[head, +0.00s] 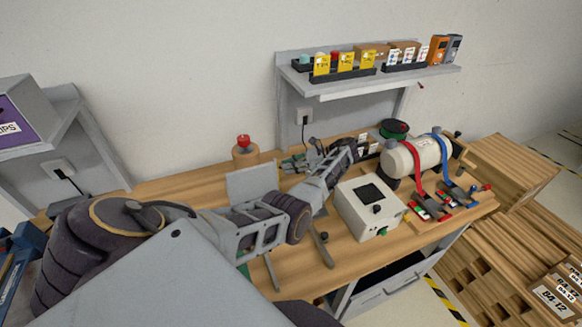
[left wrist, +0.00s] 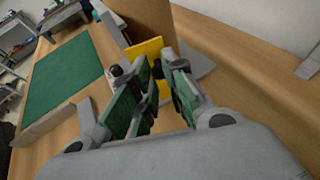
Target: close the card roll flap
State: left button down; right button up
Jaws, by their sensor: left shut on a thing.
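My left gripper (head: 296,163) is over the back of the workbench, its green-padded fingers pointing left. In the left wrist view the fingers (left wrist: 158,88) come together at a flat yellow piece (left wrist: 148,50). The gripper is shut on what looks like this piece; the pads hide the contact. A brown upright wall (left wrist: 150,18) and a grey plate (left wrist: 197,64) are right behind it. In the head view a grey panel (head: 251,182) stands upright left of the gripper. I cannot tell for sure which part is the card roll flap. My right gripper is out of view.
A white box with a dark screen (head: 367,208) stands close to my forearm. A strapped white cylinder (head: 420,155) lies at the right. A brown cylinder with a red top (head: 244,157) stands behind the panel. A shelf (head: 375,86) hangs above. A green mat (left wrist: 62,75) lies flat.

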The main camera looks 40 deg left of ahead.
pick_arm(q)
jog(key=shift+a+r, duration=0.2)
jog(key=shift+a, duration=0.15)
jog(key=c, duration=1.4)
grip_release()
jog(key=shift+s+d+f, duration=0.1)
jog(key=shift+f, duration=0.05)
jog(key=shift+d, duration=0.1)
jog(key=shift+r, duration=5)
